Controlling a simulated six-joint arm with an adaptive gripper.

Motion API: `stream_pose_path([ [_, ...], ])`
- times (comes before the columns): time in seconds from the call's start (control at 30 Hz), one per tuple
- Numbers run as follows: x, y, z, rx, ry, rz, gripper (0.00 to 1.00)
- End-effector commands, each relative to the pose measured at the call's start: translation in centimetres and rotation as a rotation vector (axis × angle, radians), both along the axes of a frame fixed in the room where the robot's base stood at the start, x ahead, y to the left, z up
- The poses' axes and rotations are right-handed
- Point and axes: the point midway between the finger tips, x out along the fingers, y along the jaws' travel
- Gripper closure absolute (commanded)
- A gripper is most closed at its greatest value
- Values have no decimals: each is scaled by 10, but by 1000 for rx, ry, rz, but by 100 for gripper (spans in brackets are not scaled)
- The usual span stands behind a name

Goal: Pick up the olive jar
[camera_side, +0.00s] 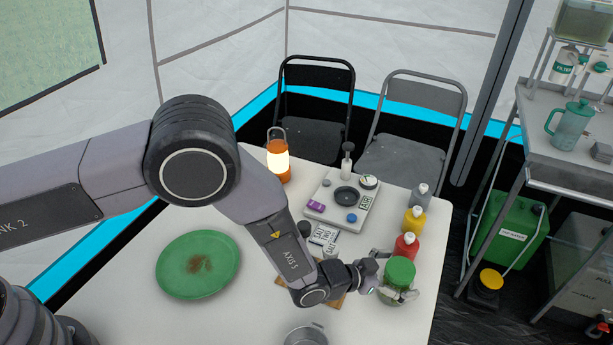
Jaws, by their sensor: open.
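A jar with a green lid (400,271), which looks like the olive jar, stands upright near the right edge of the white table (110,308). My gripper (393,290) reaches in from the left, low at the jar's body. Its fingers are open and lie close around the jar's sides; I cannot tell whether they touch it. The gripper and the lid hide most of the jar's body and its contents.
Red (405,247), yellow (414,220) and grey (420,196) bottles stand in a row behind the jar. A tray (366,222) with small items, a lit orange lantern (278,160), a green plate (198,264) and a metal pot (306,336) share the table.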

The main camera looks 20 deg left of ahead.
Motion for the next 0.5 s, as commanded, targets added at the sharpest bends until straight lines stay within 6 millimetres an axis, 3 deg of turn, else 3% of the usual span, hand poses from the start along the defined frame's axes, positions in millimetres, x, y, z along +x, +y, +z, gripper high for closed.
stream_pose_path([
  [0.2,1,0,0,0,0,0,11],
  [0.5,1,0,0,0,0,0,49],
])
